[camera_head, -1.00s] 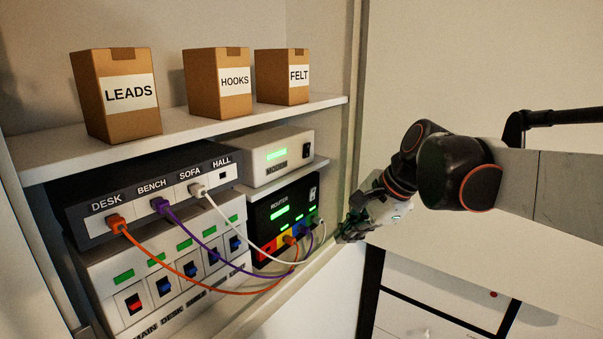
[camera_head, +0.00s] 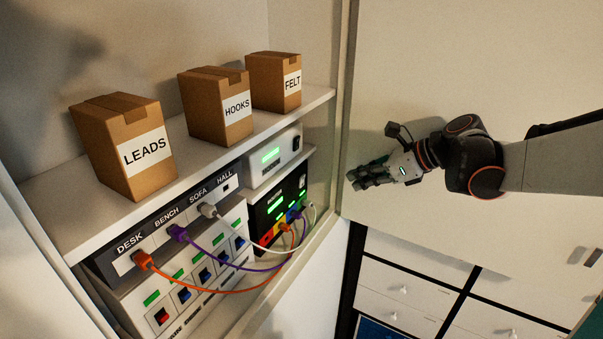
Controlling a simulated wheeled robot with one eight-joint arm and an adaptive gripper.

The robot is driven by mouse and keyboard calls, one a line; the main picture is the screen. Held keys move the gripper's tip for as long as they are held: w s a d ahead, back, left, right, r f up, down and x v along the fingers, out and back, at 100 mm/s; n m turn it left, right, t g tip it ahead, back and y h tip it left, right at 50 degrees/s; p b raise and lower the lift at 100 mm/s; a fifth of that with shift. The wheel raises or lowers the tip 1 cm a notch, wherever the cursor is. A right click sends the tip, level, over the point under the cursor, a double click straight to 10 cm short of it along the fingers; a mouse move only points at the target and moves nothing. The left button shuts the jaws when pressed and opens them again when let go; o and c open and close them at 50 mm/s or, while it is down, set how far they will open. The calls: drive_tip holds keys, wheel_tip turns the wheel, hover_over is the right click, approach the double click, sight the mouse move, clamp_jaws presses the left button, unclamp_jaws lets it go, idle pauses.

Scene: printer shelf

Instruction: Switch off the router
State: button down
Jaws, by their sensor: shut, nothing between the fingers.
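The router (camera_head: 273,211) is a black box with lit green indicators and coloured ports, on the right of the lower shelf bay. A light rocker switch (camera_head: 302,182) sits at the upper right of its front. Orange, purple and white cables are plugged into its ports. My gripper (camera_head: 352,179) is to the right of the router, outside the cabinet opening, with the cabinet's side edge between them. Its dark fingers point left and are shut and empty. It touches nothing that I can see.
A white box with a green display (camera_head: 272,158) stands above the router. A panel with labelled sockets (camera_head: 190,206) and a white switch unit (camera_head: 151,316) with several rockers are to the left. Cables loop in front. Boxes marked LEADS (camera_head: 128,172), HOOKS (camera_head: 215,122) and FELT (camera_head: 272,96) stand above.

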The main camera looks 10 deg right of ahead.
drive_tip(key=p, duration=0.3)
approach(302, 185)
wheel_tip(302, 185, down, 4)
drive_tip(key=w+a, duration=0.2)
drive_tip(key=shift+w+a, duration=0.2)
drive_tip(key=shift+a, duration=0.15)
drive_tip(key=shift+w+a+r+b, duration=0.15)
drive_tip(key=shift+w+a+b, duration=0.15)
drive_tip(key=shift+b, duration=0.35)
drive_tip(key=shift+r, duration=0.3)
